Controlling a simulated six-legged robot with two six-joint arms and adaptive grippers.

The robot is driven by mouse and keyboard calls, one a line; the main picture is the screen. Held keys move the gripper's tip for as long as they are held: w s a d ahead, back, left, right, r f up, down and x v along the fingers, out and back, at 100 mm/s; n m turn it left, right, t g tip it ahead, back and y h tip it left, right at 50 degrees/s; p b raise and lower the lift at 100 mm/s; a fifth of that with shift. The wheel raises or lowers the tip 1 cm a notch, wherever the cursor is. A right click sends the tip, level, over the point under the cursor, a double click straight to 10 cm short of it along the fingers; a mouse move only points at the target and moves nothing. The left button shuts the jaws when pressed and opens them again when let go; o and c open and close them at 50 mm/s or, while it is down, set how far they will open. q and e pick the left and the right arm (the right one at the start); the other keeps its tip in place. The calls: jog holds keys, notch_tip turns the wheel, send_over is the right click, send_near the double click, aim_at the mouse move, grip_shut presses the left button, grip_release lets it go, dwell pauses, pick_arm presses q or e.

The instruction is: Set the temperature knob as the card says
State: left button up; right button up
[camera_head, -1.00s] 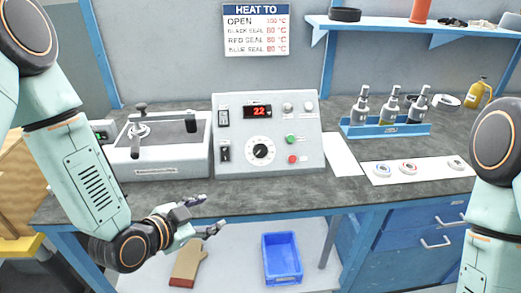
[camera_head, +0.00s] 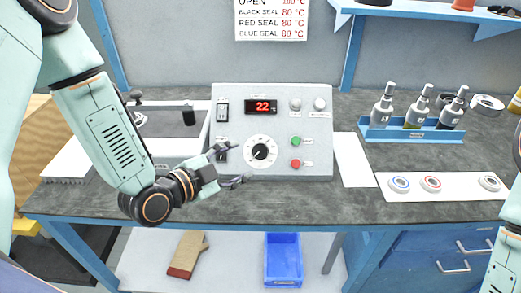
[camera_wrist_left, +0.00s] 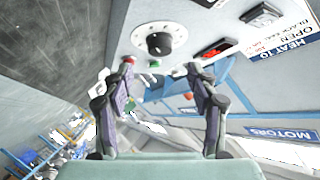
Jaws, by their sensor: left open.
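The temperature knob (camera_head: 260,151) is black on a round white dial, low in the middle of the grey control panel (camera_head: 315,150). The red display (camera_head: 261,107) above it reads 22. The card (camera_head: 271,18) on the wall lists open 100 °C and black, red and blue seal 80 °C; its top is cut off. My left gripper (camera_head: 240,165) is open and empty, just left of the knob and apart from it. In the left wrist view the knob (camera_wrist_left: 158,42) lies beyond the open fingers (camera_wrist_left: 160,95). My right gripper is out of view.
Two rocker switches sit at the panel's left, and green (camera_head: 296,141) and red (camera_head: 295,163) buttons right of the knob. A blue bottle rack (camera_head: 410,134) and several seal rings on a white sheet (camera_head: 455,185) are at the right. The front bench strip is clear.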

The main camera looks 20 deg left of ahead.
aim_at(259, 152)
pick_arm(q)
jog(key=shift+w+f, duration=0.25)
jog(key=shift+w, duration=0.15)
jog(key=x, duration=0.2)
jog(key=b+x, duration=0.1)
jog(key=x, duration=0.1)
jog(key=shift+w+d, duration=0.2)
jog(key=shift+d, duration=0.15)
jog(key=shift+w+f, duration=0.2)
jog(key=shift+w, duration=0.25)
jog(key=shift+d+r, duration=0.1)
jog(key=shift+d, duration=0.05)
jog(key=shift+w, duration=0.1)
jog(key=shift+d, duration=0.1)
jog(key=shift+c, duration=0.3)
